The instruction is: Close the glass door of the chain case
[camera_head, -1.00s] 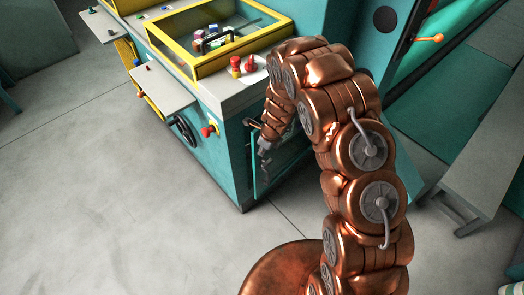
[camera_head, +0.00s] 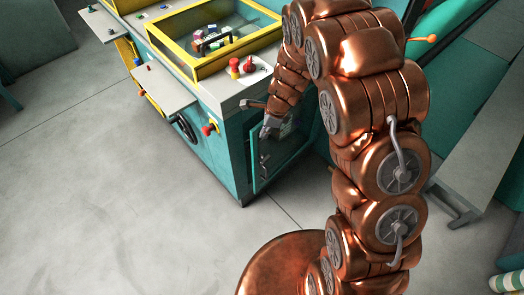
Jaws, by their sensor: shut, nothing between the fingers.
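The chain case is a low opening in the teal machine's (camera_head: 228,150) end face. Its glass door (camera_head: 282,158) has a thin teal frame, and its left upright edge faces me with a small grey handle (camera_head: 264,165) beside it. The door lies close to the end face; I cannot tell whether it is fully flush. My gripper (camera_head: 266,133) is shut and empty, pointing down in front of the upper left part of the door. Touching or slightly apart cannot be told. My arm hides the door's upper right part.
A grey lever (camera_head: 252,103) juts out just above the door. A red knob (camera_head: 209,129) and a dark handwheel (camera_head: 185,130) stick out from the left side. The floor (camera_head: 130,210) in front is clear. A grey bench (camera_head: 485,150) stands at right.

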